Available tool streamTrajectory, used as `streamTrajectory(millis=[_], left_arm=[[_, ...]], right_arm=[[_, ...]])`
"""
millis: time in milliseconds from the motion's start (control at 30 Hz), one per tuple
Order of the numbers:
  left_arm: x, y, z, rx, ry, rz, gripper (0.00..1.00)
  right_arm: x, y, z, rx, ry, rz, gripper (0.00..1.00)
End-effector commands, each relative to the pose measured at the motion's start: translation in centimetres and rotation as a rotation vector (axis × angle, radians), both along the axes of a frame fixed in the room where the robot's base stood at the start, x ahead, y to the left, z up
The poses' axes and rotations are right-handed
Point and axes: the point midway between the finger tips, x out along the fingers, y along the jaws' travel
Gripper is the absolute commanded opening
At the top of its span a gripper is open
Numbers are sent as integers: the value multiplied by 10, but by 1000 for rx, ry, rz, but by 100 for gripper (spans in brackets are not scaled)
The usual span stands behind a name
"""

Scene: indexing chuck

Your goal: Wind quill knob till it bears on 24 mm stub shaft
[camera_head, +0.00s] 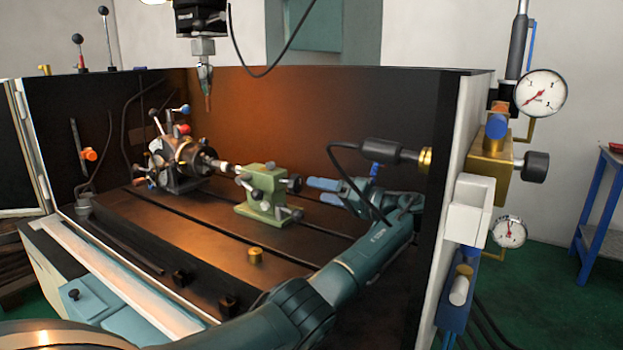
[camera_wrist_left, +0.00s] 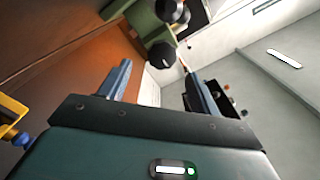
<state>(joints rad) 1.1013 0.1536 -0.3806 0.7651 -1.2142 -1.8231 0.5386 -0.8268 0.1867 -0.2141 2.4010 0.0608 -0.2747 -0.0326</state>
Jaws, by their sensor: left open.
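The black quill knob (camera_head: 295,183) is on the right end of the green tailstock (camera_head: 262,190). The pale stub shaft (camera_head: 226,168) sticks out from the indexing chuck (camera_head: 180,162) toward the tailstock. I cannot tell whether the quill tip touches it. My left gripper (camera_head: 315,190) is open and empty, just right of the knob, its blue fingers pointing at it. In the left wrist view a black knob (camera_wrist_left: 162,54), seemingly the quill knob, shows ahead between the fingertips (camera_wrist_left: 156,70), apart from them. My right gripper is not in view.
The slotted table (camera_head: 205,225) carries a small brass cylinder (camera_head: 256,255) in front of the tailstock. A black cylinder with a cable (camera_head: 381,152) reaches in from the right wall above my left gripper. A spindle (camera_head: 204,75) hangs above the chuck. Dark walls enclose the back.

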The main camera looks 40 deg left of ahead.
Motion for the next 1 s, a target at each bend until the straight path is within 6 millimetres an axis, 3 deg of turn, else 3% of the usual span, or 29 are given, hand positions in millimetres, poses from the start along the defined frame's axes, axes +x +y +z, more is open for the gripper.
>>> streamTrajectory(millis=[167, 533, 900, 1000], left_arm=[[-2, 13, 0, 0, 1, 1, 63], [-8, 66, 0, 0, 1, 1, 63], [-8, 75, 0, -1, 1, -1, 63], [-8, 75, 0, -1, 1, -1, 57]], right_arm=[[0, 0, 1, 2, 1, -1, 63], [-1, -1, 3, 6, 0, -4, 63], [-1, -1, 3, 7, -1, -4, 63], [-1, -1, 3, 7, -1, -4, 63]])
